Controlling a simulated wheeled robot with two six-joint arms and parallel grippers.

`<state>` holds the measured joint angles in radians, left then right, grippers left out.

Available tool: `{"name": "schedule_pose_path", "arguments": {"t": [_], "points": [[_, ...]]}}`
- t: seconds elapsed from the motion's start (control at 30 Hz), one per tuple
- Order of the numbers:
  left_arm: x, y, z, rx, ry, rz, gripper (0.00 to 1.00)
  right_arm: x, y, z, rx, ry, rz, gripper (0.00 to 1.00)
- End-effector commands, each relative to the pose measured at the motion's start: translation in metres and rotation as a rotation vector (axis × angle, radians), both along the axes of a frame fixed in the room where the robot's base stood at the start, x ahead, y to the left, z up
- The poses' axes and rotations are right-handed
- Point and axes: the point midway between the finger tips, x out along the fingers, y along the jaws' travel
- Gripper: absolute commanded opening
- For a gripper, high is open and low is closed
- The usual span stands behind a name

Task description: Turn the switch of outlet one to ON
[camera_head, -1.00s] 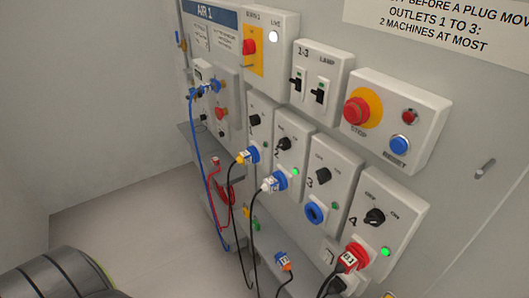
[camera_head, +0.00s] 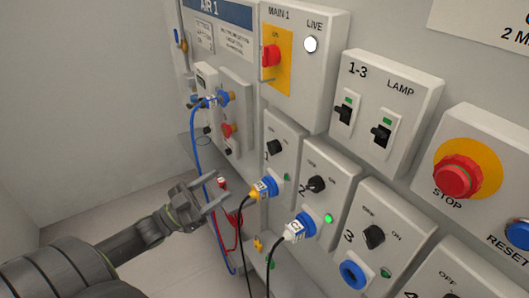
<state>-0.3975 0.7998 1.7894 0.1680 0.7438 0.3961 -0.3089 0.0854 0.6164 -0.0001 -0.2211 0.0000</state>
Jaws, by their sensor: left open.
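Outlet one (camera_head: 290,145) is a light grey box on the wall with a black rotary switch (camera_head: 275,147). The switch's exact pointing is too small to tell. Its small lamp (camera_head: 287,177) is dark green, and a blue plug with a yellow end (camera_head: 264,187) sits in its socket. My left gripper (camera_head: 216,189) is open and empty, left of outlet one and lower than the switch, apart from it. My right gripper is out of view.
Outlet two (camera_head: 340,172) has a white-ended plug (camera_head: 299,228) and a bright green lamp (camera_head: 328,218). Outlet three (camera_head: 405,223) has an empty blue socket (camera_head: 352,273). Black cables hang below the plugs. A blue hose (camera_head: 195,160) hangs at the left. A red STOP button (camera_head: 458,176) is at the right.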

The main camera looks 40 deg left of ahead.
Motion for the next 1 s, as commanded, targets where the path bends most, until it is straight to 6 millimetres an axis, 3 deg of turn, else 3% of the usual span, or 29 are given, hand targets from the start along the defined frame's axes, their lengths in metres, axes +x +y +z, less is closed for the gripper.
{"name": "schedule_pose_path", "arguments": {"t": [0.4,0.6,0.8,1.0], "points": [[0.074,-0.039,0.037,-0.002,-0.004,0.003,0.54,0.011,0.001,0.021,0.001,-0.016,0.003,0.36],[0.103,-0.054,0.05,-0.001,-0.002,0.003,0.54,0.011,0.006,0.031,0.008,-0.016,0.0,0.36],[0.119,-0.062,0.055,0.0,-0.001,0.003,0.54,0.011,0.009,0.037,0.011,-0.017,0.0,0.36],[0.123,-0.064,0.055,0.001,0.002,0.003,0.54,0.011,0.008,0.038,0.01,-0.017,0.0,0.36]]}}
